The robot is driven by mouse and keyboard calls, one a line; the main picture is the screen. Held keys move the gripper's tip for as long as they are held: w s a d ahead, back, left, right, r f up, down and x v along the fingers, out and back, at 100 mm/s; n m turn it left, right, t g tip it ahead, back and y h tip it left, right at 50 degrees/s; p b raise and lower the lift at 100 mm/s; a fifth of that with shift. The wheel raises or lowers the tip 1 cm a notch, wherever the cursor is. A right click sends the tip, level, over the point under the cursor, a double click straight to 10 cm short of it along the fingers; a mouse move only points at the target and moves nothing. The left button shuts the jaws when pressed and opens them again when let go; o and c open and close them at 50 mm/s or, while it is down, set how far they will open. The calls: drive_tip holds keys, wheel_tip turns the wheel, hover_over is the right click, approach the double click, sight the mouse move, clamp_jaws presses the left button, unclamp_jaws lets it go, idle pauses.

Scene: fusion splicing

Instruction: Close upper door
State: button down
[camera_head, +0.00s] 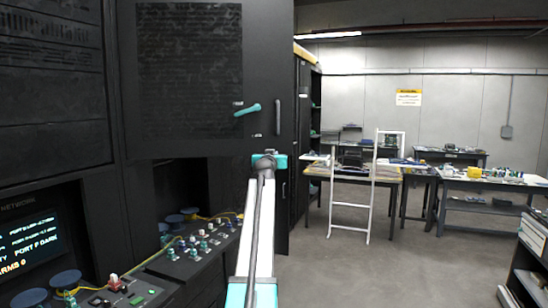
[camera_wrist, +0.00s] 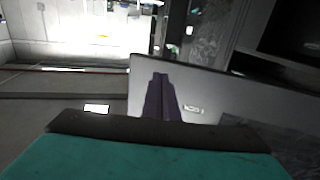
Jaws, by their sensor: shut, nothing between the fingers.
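My gripper shows in the wrist view (camera_wrist: 160,78) as two dark fingers, together and empty. They are in front of a grey panel (camera_wrist: 225,90) with a small white label; whether they touch it is unclear. The fingers cannot be made out in the head view.
Below the door, an open bay holds a console (camera_head: 190,255) with spools, yellow cable and small connectors. A lit screen (camera_head: 30,245) is at lower left. Workbenches (camera_head: 480,187) and a white frame (camera_head: 332,195) stand at the back right. The floor (camera_head: 390,265) between is clear.

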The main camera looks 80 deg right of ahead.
drive_tip(key=s+a+b, duration=0.2)
drive_tip(key=s+a, duration=0.1)
drive_tip(key=a, duration=0.5)
drive_tip(key=shift+s+a+b, duration=0.2)
drive_tip(key=shift+a+b, duration=0.1)
drive_tip(key=shift+b, duration=0.05)
